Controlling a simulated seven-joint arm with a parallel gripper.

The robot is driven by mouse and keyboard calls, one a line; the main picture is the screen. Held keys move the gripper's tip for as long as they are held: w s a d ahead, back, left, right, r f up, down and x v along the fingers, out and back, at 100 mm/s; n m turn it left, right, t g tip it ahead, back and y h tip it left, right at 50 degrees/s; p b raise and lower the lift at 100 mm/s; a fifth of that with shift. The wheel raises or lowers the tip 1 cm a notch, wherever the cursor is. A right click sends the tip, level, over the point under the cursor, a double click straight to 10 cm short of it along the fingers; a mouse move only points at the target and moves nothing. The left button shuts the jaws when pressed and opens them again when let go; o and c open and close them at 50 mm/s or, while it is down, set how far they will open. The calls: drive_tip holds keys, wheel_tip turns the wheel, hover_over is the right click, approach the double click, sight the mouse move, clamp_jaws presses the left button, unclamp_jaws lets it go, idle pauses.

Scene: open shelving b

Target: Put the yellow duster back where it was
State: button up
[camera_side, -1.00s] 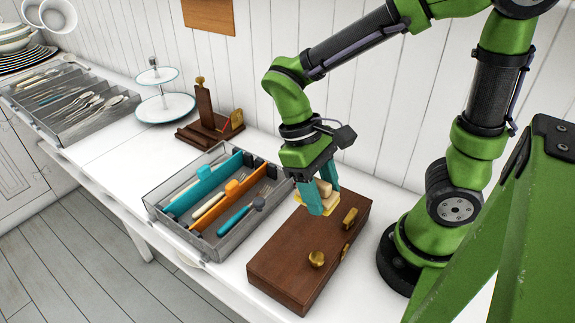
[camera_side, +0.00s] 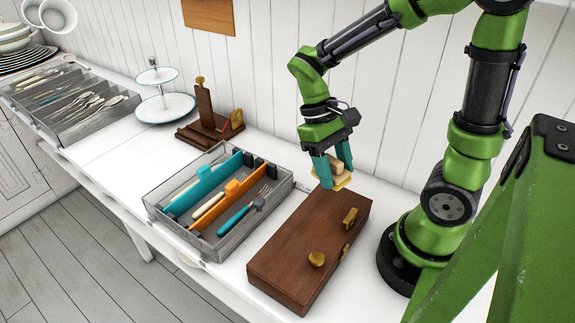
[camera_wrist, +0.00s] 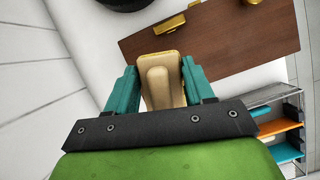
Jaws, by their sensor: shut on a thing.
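The yellow duster (camera_side: 344,181) is a small block with a pale wooden grip on top and yellow along its lower edge. My gripper (camera_side: 337,175) is shut on it with teal fingers on either side. The duster is off the table, near the back end of the brown wooden case (camera_side: 296,247); the side view does not show clearly whether it is over the case or just behind it. In the wrist view the duster (camera_wrist: 163,85) sits between the fingers, with the case (camera_wrist: 225,45) beyond it.
Behind are a wooden stand (camera_side: 207,110) and a tiered plate stand (camera_side: 165,108). The white wall is close behind.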

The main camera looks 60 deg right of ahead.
drive_tip(key=s+d+f+n, duration=0.2)
drive_tip(key=d+f, duration=0.1)
drive_tip(key=d, duration=0.9)
drive_tip(key=shift+n+h, duration=0.3)
drive_tip(key=shift+h, duration=0.1)
wheel_tip(320, 180, down, 5)
drive_tip(key=shift+r, duration=0.1)
drive_tip(key=shift+f, duration=2.5)
drive_tip(key=o, duration=1)
drive_tip(key=shift+f, duration=0.1)
